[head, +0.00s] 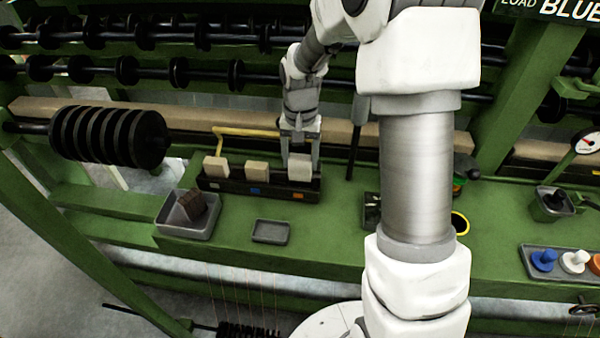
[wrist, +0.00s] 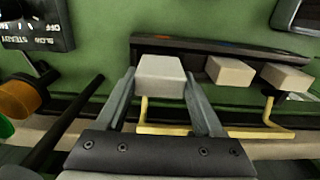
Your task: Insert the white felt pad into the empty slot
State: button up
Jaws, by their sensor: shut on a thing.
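The white felt pad (head: 299,167) is between the fingers of my gripper (head: 299,154), at the right end of a long dark rack (head: 240,190). The wrist view also shows the pad (wrist: 160,76), upright between both fingers, with the rack (wrist: 200,46) right behind it. The pad's lower end is hidden, so I cannot tell how deep it sits in the right-hand slot. Two beige pads, a middle one (head: 257,170) and a left one (head: 215,167), stand in the rack's other places. They also show in the wrist view.
A yellow bent rod (head: 245,132) runs behind the rack. A grey bin with a brown block (head: 191,204) stands left, and a small empty grey tray (head: 270,232) lies in front. A dark upright rod (head: 353,145) is close on the right. Black spools (head: 110,136) hang at left.

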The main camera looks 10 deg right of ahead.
aim_at(300, 170)
jog(key=shift+f+b, duration=0.35)
jog(key=shift+f, duration=1.6)
jog(key=shift+f, duration=0.15)
jog(key=o, duration=1.5)
